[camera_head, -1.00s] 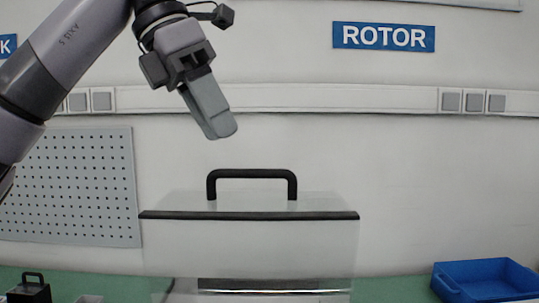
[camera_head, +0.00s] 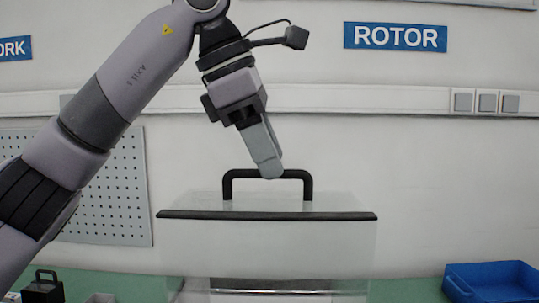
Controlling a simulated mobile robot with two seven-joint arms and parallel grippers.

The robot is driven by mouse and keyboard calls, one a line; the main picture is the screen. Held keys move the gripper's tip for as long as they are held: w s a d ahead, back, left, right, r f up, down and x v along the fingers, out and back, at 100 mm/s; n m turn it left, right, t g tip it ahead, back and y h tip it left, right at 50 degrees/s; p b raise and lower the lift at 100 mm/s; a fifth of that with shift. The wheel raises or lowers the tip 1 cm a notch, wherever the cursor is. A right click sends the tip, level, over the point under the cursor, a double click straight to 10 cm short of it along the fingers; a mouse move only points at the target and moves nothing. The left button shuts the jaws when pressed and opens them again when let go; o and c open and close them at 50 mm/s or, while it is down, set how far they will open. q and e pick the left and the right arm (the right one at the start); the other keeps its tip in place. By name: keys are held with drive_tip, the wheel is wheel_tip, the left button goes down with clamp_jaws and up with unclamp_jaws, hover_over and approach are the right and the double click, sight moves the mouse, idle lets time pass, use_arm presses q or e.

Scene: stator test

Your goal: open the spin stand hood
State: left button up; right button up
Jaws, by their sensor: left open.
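The spin stand hood (camera_head: 267,245) is a clear, boxy cover with a black front edge strip, at the middle bottom of the head view. It looks shut. A black bar handle (camera_head: 236,175) stands upright on its top. My left gripper (camera_head: 270,172) is open and points down at the handle's bar. Its fingertips overlap the middle of the bar in the picture; I cannot tell whether they touch it. The fingers are seen from the side, so the gap between them is hidden. My right gripper is not in view.
A blue bin (camera_head: 490,281) sits on the green bench at the right. A small black block with a handle (camera_head: 42,288) stands at the lower left. A perforated panel (camera_head: 115,190) is on the back wall.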

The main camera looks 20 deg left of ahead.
use_arm(q)
drive_tip(key=shift+w+d+f, duration=0.1)
drive_tip(key=shift+w+f, duration=0.05)
drive_tip(key=shift+f, duration=0.25)
